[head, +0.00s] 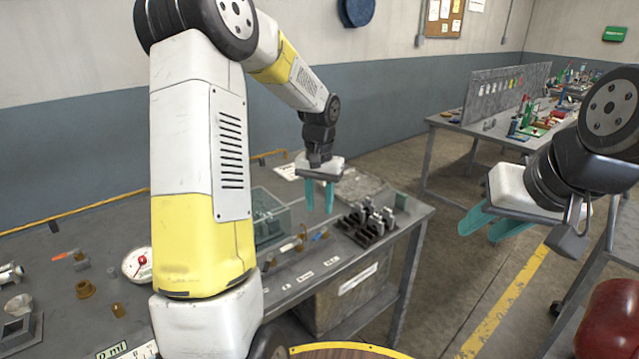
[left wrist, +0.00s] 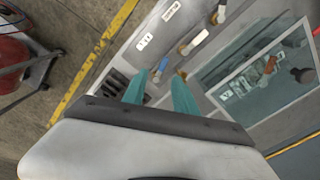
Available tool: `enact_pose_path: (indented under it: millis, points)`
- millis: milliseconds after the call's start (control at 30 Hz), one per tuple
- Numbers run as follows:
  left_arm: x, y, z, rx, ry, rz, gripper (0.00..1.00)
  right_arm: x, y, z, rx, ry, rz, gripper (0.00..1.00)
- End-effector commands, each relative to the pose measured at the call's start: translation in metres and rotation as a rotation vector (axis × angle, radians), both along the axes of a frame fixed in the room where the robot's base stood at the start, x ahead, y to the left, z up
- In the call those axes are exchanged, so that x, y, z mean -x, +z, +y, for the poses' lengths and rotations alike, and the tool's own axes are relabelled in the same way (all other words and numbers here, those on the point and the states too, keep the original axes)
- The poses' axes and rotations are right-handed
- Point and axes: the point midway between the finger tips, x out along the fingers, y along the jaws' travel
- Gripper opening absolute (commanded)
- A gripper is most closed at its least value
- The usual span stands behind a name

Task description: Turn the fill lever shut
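A row of small levers or handles stands by the front edge of the table, beside white labels too small to read, so I cannot tell which is the fill lever. One has a blue part (head: 320,236); it also shows in the left wrist view (left wrist: 163,64), just beyond my fingertips. A pale handle (left wrist: 196,42) with a brown end lies further along the row. My left gripper (head: 319,208) is open and empty above the row, its teal fingers pointing down; no contact shows. My right gripper (head: 476,232) is open and empty over the floor at the right.
A clear box (head: 265,215) stands behind the levers. A black rack (head: 368,224) stands to their right near the table corner. A white dial (head: 136,262) and small fittings lie at the left. A second table with a grey panel (head: 505,92) stands at the back right.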

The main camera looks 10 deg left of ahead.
Motion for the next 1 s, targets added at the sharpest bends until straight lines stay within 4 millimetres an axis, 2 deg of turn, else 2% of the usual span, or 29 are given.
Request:
enact_pose_path:
  millis: [100, 500, 700, 1000]
  points:
    - [0.014, 0.023, -0.001, -0.002, 0.000, -0.036, 0.34, 0.000, 0.000, 0.000, 0.000, 0.000, 0.000, 0.34]
    - [0.066, 0.083, -0.005, 0.012, 0.013, -0.154, 0.34, 0.000, 0.000, 0.000, 0.000, 0.000, 0.000, 0.34]
    - [0.095, 0.107, -0.007, 0.029, 0.021, -0.217, 0.34, 0.000, 0.000, 0.000, 0.000, 0.000, 0.000, 0.34]
    - [0.141, 0.132, -0.011, 0.069, 0.034, -0.309, 0.34, 0.000, 0.000, 0.000, 0.000, 0.000, 0.000, 0.34]
